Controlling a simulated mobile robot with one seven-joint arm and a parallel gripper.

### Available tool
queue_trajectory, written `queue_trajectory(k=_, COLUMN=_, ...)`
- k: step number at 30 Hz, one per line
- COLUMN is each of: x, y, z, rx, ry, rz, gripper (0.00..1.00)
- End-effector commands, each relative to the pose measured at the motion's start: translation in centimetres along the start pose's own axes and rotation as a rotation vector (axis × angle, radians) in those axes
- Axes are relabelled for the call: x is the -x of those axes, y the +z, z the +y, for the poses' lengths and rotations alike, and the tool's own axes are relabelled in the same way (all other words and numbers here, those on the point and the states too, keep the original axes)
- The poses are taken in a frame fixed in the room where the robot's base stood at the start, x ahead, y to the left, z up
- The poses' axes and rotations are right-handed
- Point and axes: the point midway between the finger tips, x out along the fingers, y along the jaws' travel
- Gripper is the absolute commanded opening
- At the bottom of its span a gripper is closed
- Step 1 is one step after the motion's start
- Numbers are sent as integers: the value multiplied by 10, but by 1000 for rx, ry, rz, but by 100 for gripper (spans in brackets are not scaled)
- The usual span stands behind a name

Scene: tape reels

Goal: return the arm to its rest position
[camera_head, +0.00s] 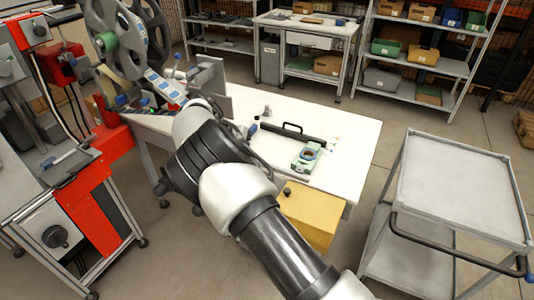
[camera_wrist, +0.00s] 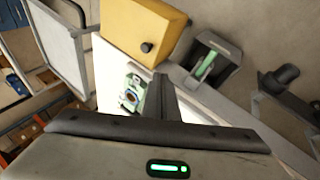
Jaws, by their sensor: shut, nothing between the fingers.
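My arm (camera_head: 235,185) reaches from the lower right of the head view up and left, over the white worktable (camera_head: 345,135). My gripper's dark fingers (camera_wrist: 160,88) show in the middle of the wrist view, closed together with nothing held. In the head view the gripper is hidden behind my arm or too unclear to pick out. A green device with a round part (camera_head: 307,157) lies on the table to the right of my arm; it also shows just left of the fingers in the wrist view (camera_wrist: 132,95).
A yellow box (camera_head: 310,215) stands at the table's near edge, close to my arm. Large tape reels (camera_head: 120,40) and a red-and-grey machine (camera_head: 80,190) are at left. A grey cart (camera_head: 455,180) stands at right. Shelves (camera_head: 430,65) with bins line the back; floor between is clear.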

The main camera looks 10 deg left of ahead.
Motion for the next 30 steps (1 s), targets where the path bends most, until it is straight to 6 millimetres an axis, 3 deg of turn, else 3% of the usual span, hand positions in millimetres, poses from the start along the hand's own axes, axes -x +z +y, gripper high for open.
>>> queue_trajectory(k=5, x=4, y=-3, z=6, rx=-8, ry=-6, rz=-6, gripper=0)
queue_trajectory(k=8, x=16, y=-12, z=33, rx=-35, ry=-39, rz=-33, gripper=0)
queue_trajectory(k=14, x=56, y=-28, z=144, rx=-118, ry=-189, rz=-127, gripper=0)
queue_trajectory(k=19, x=96, y=-13, z=237, rx=-156, ry=-338, rz=-161, gripper=0)
queue_trajectory(k=24, x=136, y=23, z=318, rx=-168, ry=-467, rz=-134, gripper=0)
queue_trajectory(k=30, x=178, y=86, z=389, rx=-156, ry=-567, rz=-36, gripper=0)
